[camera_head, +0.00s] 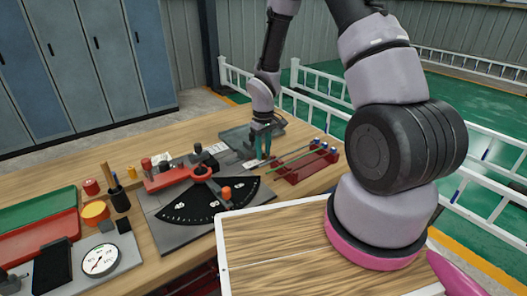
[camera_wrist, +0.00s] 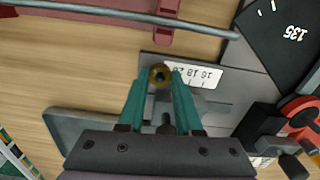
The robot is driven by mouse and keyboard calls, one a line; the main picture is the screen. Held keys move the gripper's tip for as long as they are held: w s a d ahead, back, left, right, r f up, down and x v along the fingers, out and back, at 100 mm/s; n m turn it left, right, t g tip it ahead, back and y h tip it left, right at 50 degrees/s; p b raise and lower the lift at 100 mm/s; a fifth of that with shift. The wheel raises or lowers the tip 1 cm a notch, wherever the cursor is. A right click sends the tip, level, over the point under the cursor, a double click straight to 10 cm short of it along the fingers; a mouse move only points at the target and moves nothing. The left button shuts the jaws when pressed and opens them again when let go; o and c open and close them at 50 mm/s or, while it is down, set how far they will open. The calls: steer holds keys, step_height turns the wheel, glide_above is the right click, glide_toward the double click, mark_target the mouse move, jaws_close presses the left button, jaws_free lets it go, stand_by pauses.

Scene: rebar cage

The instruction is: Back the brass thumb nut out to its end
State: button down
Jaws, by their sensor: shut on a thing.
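The brass thumb nut (camera_wrist: 160,75) shows in the wrist view as a round brass piece with a dark centre. It sits between the tips of my teal gripper fingers (camera_wrist: 161,82), which are shut on its two sides. A white number scale (camera_wrist: 198,76) lies just right of it on a grey plate (camera_wrist: 217,104). In the head view my gripper (camera_head: 263,147) points down at the back of the bench. The nut cannot be made out there.
A red rack (camera_head: 306,168) with long rods stands close right of my gripper in the head view. Trays and a round gauge (camera_head: 100,260) are farther left.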

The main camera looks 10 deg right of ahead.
steer(key=n, duration=0.5)
steer(key=shift+n, duration=2.5)
steer(key=c, duration=0.6)
jaws_free()
step_height(320, 180, up, 11)
steer(key=shift+f, duration=0.1)
